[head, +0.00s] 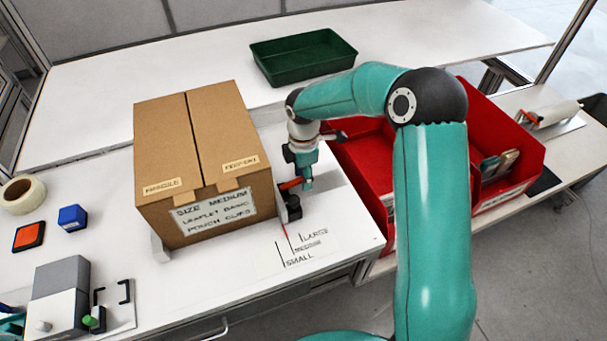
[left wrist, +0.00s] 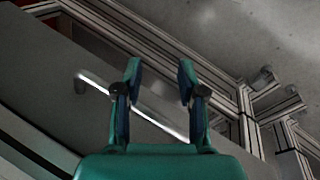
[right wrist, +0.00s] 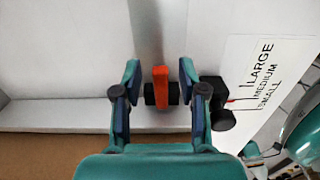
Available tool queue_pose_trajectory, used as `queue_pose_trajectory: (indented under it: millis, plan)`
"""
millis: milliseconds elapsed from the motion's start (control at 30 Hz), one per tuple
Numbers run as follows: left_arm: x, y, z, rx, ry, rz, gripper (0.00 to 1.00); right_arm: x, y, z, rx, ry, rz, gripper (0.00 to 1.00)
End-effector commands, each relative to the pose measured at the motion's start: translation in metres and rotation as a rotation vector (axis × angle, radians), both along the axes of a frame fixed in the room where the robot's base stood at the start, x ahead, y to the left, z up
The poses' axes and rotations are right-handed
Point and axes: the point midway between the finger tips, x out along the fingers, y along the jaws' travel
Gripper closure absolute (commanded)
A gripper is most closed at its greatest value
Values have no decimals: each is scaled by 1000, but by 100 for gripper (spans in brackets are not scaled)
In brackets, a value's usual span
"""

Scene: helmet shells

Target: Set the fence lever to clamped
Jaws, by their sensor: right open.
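The orange fence lever (head: 291,184) stands at the right side of the cardboard box, on a black clamp block (head: 293,210). In the right wrist view the lever (right wrist: 161,88) points up the picture over its dark pivot. My right gripper (head: 304,172) is open, and its fingers (right wrist: 160,70) stand on either side of the lever with a gap to each. I cannot tell the lever's setting. A card (head: 297,252) marked LARGE, MEDIUM and SMALL lies in front of the clamp block. My left gripper (left wrist: 160,75) is open and empty.
The cardboard box (head: 195,150), labelled SIZE MEDIUM, stands close to the lever. Red bins (head: 510,185) are at the right, and a green tray (head: 303,57) is behind. A tape roll (head: 22,193) and a blue block (head: 72,217) lie at the left. A handle (left wrist: 150,115) shows near my left gripper.

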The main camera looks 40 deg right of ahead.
Motion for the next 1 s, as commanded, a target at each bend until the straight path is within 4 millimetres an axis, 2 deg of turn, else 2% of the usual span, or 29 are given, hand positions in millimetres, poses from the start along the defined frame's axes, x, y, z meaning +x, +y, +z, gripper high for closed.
queue_pose_trajectory:
  millis: [233,467,500,733,1000]
  plan:
    - [0,0,0,0,0,0,60,0,0,0,0,0,0,60]
    - [0,0,0,0,0,0,60,0,0,0,0,0,0,98]
    - [0,0,0,0,0,0,60,0,0,0,0,0,0,100]
    - [0,0,0,0,0,0,60,0,-1,-1,20,-3,-3,100]
    - [0,0,-4,0,0,0,60,-1,-5,-13,178,-41,-5,100]
